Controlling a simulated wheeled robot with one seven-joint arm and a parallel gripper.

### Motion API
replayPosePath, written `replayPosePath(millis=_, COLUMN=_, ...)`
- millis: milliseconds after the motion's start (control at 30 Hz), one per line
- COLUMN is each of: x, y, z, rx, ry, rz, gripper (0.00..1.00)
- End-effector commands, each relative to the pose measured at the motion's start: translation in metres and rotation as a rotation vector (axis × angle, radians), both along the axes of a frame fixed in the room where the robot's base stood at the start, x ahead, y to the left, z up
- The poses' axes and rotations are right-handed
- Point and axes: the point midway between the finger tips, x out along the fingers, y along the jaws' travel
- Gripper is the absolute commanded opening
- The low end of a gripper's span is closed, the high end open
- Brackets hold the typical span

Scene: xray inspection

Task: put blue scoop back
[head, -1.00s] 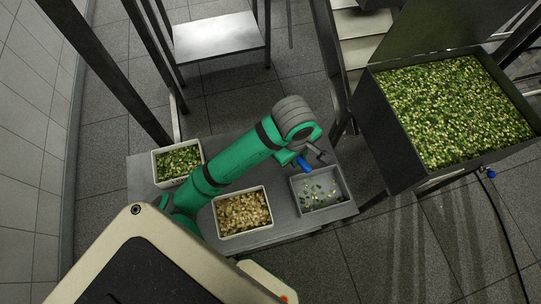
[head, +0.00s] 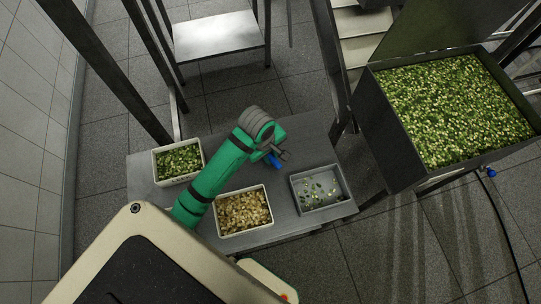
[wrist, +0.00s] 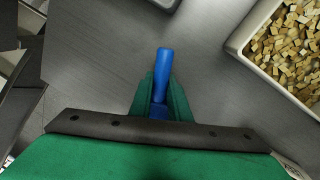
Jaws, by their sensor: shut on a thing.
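My gripper (head: 278,156) is over the grey table, above and between the bin of tan cubes and the grey bin. It is shut on the blue scoop (head: 272,161). In the wrist view, the blue scoop (wrist: 164,72) sticks out from between the green fingers, over bare table. Only a narrow blue part of it shows clearly; the rest is hidden by the gripper.
On the table (head: 292,150) stand a bin of green pieces (head: 154,167), a bin of tan cubes (head: 217,222) and a grey bin (head: 294,198) with a few green pieces. A large hopper (head: 385,140) of green pieces is at right. The table's back middle is clear.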

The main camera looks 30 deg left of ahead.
Motion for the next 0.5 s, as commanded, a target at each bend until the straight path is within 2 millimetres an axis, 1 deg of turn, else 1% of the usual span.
replayPosePath(millis=367, x=0.0001, y=-0.0008, z=-0.0041, rx=-0.001, ry=-0.001, rz=0.0, gripper=0.0)
replayPosePath(millis=400, x=0.0002, y=-0.0009, z=-0.0048, rx=-0.001, ry=-0.001, rz=-0.001, gripper=0.19)
replayPosePath(millis=467, x=0.0003, y=-0.0009, z=-0.0045, rx=-0.001, ry=-0.001, rz=-0.001, gripper=0.33)
replayPosePath(millis=500, x=0.0002, y=-0.0007, z=-0.0045, rx=-0.001, ry=-0.001, rz=-0.001, gripper=0.35)
